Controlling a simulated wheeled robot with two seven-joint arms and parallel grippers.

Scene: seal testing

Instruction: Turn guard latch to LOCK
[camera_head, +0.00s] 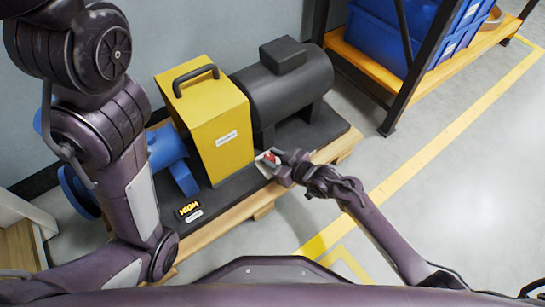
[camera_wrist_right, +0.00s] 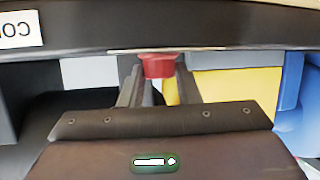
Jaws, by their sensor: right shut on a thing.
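The yellow guard box (camera_head: 213,125) with a black handle stands between a dark motor (camera_head: 287,85) and a blue pump (camera_head: 172,160). The guard latch (camera_head: 270,157) is a small red part on a pale plate at the guard's front right corner. My right gripper (camera_head: 279,161) is at the latch. In the right wrist view, its fingers (camera_wrist_right: 158,84) are on both sides of the red latch (camera_wrist_right: 158,66) and shut on it. The latch's pointing direction and any LOCK marking cannot be read. My left arm shows at the left; its gripper is not in view.
The machine sits on a dark base plate (camera_head: 232,196) over a wooden pallet (camera_head: 258,203). A HIGH label (camera_head: 188,209) is on the base. A shelf with blue bins (camera_head: 385,38) stands at the upper right. The floor on the right (camera_head: 450,190) is clear.

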